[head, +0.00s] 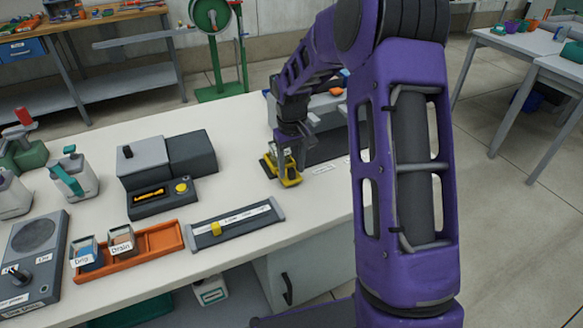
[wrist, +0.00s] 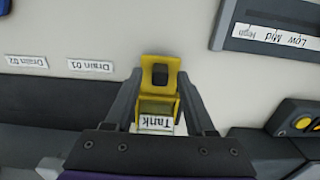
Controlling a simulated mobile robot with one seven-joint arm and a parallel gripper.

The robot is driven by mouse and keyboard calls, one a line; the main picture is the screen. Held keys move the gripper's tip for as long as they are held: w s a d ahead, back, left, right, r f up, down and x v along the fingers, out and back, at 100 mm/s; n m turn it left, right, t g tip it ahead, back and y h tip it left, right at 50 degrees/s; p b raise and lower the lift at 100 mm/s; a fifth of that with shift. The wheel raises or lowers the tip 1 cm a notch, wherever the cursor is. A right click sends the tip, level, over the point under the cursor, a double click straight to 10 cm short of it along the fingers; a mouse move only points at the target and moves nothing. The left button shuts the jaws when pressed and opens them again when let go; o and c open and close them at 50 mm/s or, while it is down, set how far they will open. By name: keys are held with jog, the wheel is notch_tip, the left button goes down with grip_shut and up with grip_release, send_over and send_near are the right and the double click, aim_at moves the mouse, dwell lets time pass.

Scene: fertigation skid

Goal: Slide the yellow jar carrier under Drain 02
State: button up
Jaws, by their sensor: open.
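The yellow jar carrier (head: 291,179) stands on the bench in front of a dark grey unit. It also shows in the wrist view (wrist: 161,72), with a handle-like opening at its top. My gripper (wrist: 161,98) is open, with one finger on each side of the carrier; I cannot tell whether they touch it. In the head view my gripper (head: 289,150) comes down over the carrier. A "Tank" label (wrist: 155,123) shows at the carrier, between the fingers. The "Drain 02" label (wrist: 26,61) lies flat on the bench at the left of the wrist view, beyond the "Drain 01" label (wrist: 91,66).
A grey slider panel (head: 236,222) with a yellow knob lies left of the carrier. A control box (head: 160,197) and an orange tray (head: 160,240) with cups stand farther left. The bench between the carrier and the drain labels is clear. The dark unit borders that strip.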

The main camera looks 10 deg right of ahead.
jog(key=shift+c, duration=0.2)
grip_shut()
dwell(1.3)
